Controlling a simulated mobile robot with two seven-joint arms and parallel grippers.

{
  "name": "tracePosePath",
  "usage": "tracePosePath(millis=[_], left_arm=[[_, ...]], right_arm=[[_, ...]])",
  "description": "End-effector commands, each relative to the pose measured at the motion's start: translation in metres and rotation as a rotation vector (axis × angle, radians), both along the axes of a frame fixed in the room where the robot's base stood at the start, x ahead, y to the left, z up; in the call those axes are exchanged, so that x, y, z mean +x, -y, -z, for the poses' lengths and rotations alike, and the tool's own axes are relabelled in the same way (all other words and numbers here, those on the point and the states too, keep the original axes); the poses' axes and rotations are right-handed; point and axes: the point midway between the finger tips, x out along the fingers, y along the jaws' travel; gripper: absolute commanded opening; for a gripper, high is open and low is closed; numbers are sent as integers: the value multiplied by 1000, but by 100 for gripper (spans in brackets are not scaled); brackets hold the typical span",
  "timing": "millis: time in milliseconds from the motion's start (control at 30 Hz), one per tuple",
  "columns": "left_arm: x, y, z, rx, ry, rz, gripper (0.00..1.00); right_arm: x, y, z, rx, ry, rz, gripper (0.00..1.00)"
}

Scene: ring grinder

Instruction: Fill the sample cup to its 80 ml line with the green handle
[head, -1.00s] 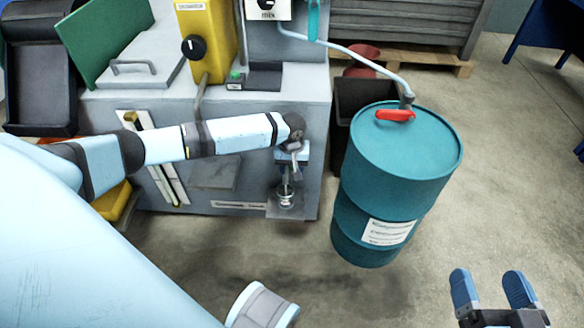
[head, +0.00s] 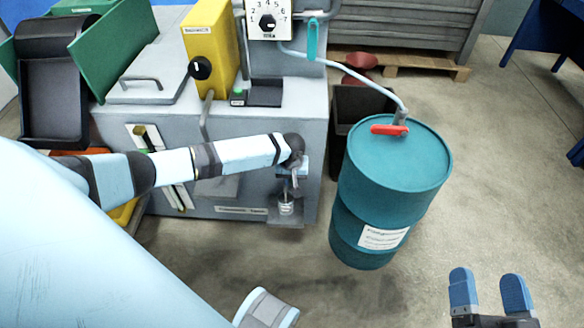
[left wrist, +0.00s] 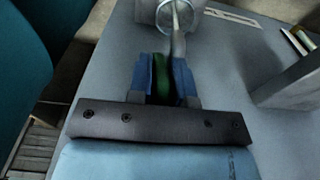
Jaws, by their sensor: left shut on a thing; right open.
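My left gripper (head: 294,172) is at the grey machine's front, above and close to the sample cup. In the left wrist view, its two blue fingers (left wrist: 163,80) are shut on the green handle (left wrist: 162,76), which is mostly hidden between them. In the head view the wrist hides the handle. The clear sample cup (head: 286,208) stands upright on a small ledge low on the machine's front. It also shows in the left wrist view (left wrist: 172,14), beside a thin metal spout. Its line and fill level are too small to read. My right gripper (head: 490,292) is open and empty over the floor.
A teal drum (head: 393,185) with a red handle (head: 390,130) stands right of the machine (head: 255,180). A teal lever (head: 312,38) hangs beside a dial (head: 268,20). A dark bin (head: 355,102) stands behind the drum. Floor at right is clear.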

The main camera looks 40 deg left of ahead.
Motion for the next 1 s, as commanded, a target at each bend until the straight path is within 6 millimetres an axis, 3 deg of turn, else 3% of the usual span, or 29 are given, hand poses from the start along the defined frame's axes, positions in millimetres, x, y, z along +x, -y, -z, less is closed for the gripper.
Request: tracePosePath(millis=[33, 133, 400, 667, 1000], left_arm=[[-2, 1, -6, 3, 4, -1, 0], [-2, 1, -6, 13, 19, -2, 0], [-4, 2, -4, 37, 59, -2, 0], [-7, 5, -2, 73, 118, -1, 0], [-11, 6, 6, 133, 214, 1, 0]], right_arm=[[-1, 1, -18, 14, 28, 9, 80], [-3, 3, -36, 40, 84, 24, 80], [0, 23, 26, -145, -184, 83, 80], [-23, 53, 86, -317, -468, 121, 80], [-25, 59, 89, -356, -508, 131, 80]])
